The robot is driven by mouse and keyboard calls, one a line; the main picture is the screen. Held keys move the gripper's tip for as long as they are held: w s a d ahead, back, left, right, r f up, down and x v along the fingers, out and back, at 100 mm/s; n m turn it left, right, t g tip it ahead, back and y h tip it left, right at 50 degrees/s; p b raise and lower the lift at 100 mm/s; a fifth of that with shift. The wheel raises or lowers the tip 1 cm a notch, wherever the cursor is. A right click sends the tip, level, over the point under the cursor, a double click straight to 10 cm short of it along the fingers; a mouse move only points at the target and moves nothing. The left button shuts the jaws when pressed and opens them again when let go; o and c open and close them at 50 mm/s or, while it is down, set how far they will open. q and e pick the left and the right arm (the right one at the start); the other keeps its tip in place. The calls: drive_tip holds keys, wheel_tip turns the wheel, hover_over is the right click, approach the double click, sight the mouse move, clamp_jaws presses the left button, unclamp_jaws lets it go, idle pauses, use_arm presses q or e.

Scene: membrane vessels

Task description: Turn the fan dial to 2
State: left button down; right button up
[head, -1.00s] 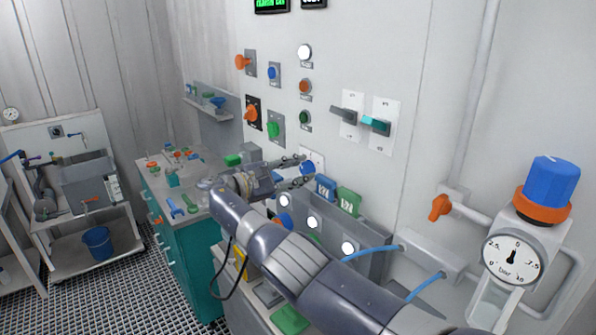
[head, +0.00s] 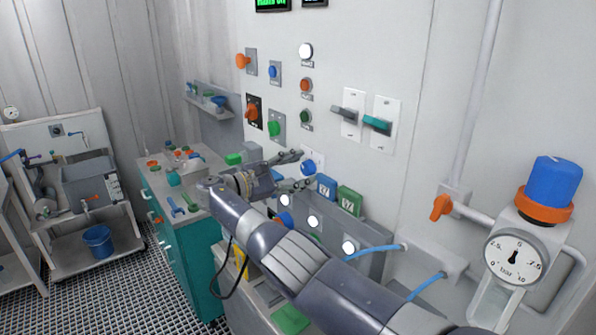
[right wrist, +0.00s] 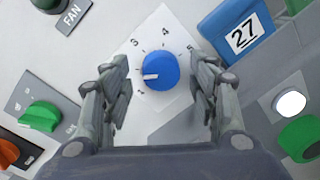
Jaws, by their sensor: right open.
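The fan dial is a blue round knob (head: 308,167) on a white numbered plate on the wall panel. In the right wrist view the knob (right wrist: 160,70) has a white mark pointing left and slightly down, between the visible 1 and 3. The 2 cannot be read there, close to the left finger. My right gripper (head: 301,170) is open in front of the dial. In the right wrist view its fingers (right wrist: 160,95) stand on either side of the knob, with gaps between them and it. My left gripper is not in view.
A blue tag marked 27 (right wrist: 239,38) hangs right of the dial, with a green tag (head: 349,200) beside it. A green knob (right wrist: 41,116) and an orange knob (right wrist: 8,153) are nearby. A grey box with white lit buttons (head: 348,247) sits below.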

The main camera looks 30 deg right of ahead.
drive_tip(key=shift+r, duration=0.25)
wheel_tip(320, 180, up, 8)
drive_tip(key=shift+r, duration=0.25)
drive_tip(key=shift+w+r, duration=0.1)
drive_tip(key=shift+r, duration=0.45)
